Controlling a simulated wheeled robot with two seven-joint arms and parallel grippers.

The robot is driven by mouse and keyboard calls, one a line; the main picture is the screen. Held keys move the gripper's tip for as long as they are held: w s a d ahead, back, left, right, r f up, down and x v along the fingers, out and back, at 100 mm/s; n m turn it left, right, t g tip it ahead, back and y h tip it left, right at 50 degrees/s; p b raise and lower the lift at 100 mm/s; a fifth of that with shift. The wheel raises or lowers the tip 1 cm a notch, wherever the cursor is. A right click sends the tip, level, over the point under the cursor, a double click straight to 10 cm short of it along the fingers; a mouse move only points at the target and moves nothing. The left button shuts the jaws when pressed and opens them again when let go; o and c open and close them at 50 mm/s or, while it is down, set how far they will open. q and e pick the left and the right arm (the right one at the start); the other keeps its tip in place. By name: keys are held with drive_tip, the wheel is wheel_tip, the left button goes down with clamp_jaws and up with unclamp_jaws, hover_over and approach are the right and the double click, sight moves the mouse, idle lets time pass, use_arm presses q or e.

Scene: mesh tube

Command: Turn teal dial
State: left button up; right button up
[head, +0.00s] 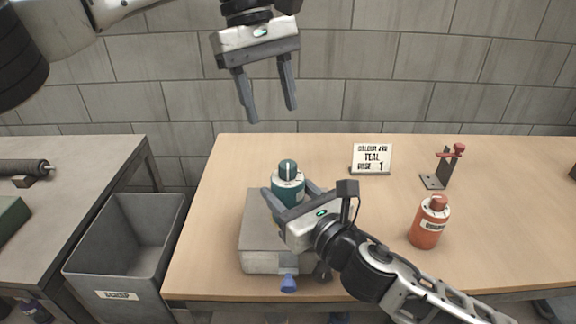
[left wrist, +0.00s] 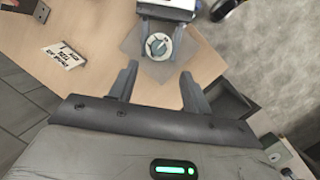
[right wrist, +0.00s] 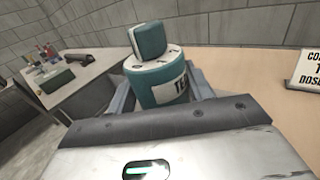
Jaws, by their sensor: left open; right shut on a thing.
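The teal bottle (head: 287,190) stands upright on a grey box (head: 262,258) at the table's front left. Its teal dial (head: 288,168) is on top, above a white marked ring. In the right wrist view the dial (right wrist: 149,40) shows as a block-shaped knob. My right gripper (head: 287,193) is shut on the bottle's body, below the dial. My left gripper (head: 273,112) is open and empty, high above and behind the bottle. The left wrist view looks down on the dial (left wrist: 157,46) with a pale pointer line, beyond my open fingers.
A sign (head: 371,159) reading "TEAL" and "1" stands at the back. A red bottle (head: 430,222) stands on the right, with a red-topped metal bracket (head: 441,168) behind it. A grey scrap bin (head: 125,245) stands left of the table (head: 222,165).

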sight(288, 164)
use_arm(q)
drive_tip(key=d+f+m+y, duration=0.1)
drive_tip(key=f+m, duration=0.2)
drive_tip(key=m, duration=0.4)
drive_tip(key=s+f+m+t, duration=0.1)
drive_tip(key=f+m, duration=0.2)
drive_tip(key=m, duration=0.4)
drive_tip(key=s+d+f+m+t+y, duration=0.1)
drive_tip(key=f+m, duration=0.2)
drive_tip(key=m, duration=0.4)
drive_tip(key=shift+d+f+y, duration=0.3)
drive_tip(key=shift+d+f, duration=0.05)
drive_tip(key=shift+f, duration=0.05)
drive_tip(key=c, duration=1)
